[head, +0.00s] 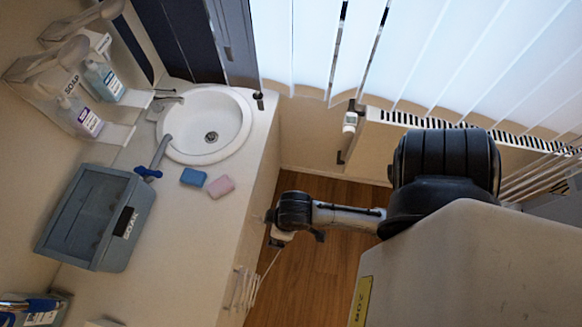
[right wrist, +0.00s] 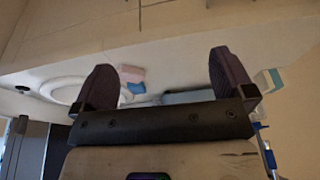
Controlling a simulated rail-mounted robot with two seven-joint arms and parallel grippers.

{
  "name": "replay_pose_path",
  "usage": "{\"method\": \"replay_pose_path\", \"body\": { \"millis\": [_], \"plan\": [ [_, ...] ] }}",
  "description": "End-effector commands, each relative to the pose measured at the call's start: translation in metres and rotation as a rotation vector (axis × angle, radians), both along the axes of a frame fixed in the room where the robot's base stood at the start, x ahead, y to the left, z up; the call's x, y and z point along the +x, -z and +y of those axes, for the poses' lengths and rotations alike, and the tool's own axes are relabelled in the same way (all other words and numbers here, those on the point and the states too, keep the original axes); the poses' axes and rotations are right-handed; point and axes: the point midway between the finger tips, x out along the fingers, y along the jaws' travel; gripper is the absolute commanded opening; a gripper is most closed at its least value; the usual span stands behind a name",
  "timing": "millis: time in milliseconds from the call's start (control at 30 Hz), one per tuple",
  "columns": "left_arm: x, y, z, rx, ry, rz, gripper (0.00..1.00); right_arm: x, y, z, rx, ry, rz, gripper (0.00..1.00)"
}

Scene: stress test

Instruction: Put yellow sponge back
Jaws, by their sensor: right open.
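No yellow sponge shows in either view. A blue sponge (head: 193,177) and a pink sponge (head: 220,186) lie side by side on the counter, just below the sink. The pink sponge (right wrist: 131,73) and the blue sponge (right wrist: 137,88) also show small in the right wrist view, between my fingers but well beyond them. My right gripper (head: 277,229) is just off the counter's right edge in the head view, apart from both sponges. In the right wrist view my right gripper (right wrist: 162,62) has its fingers wide apart with nothing between them. My left gripper is in neither view.
A white sink (head: 228,125) is set in the counter (head: 185,235). A grey bin labelled SOAK (head: 88,205) stands at the counter's left side. Soap bottles (head: 103,78) sit in wall holders above it. A radiator (head: 420,120) is at upper right. The lower counter is largely clear.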

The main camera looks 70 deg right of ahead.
Motion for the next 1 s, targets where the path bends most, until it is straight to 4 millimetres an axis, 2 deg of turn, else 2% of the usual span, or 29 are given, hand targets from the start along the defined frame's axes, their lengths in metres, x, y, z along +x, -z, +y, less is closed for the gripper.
{"method": "replay_pose_path", "body": {
  "millis": [33,200,667,867,1000],
  "plan": [
    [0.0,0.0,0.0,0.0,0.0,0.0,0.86,-0.012,-0.007,-0.001,-0.012,-0.017,-0.011,1.0],
    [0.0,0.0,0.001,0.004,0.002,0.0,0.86,-0.031,-0.021,-0.007,-0.05,-0.057,-0.036,1.0],
    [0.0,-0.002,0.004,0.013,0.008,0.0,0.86,-0.035,-0.027,-0.008,-0.061,-0.067,-0.041,1.0],
    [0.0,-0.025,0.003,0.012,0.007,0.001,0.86,-0.035,-0.049,-0.009,-0.061,-0.066,-0.041,1.0],
    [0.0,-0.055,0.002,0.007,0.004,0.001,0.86,-0.035,-0.08,-0.008,-0.06,-0.066,-0.04,1.0]
  ]
}}
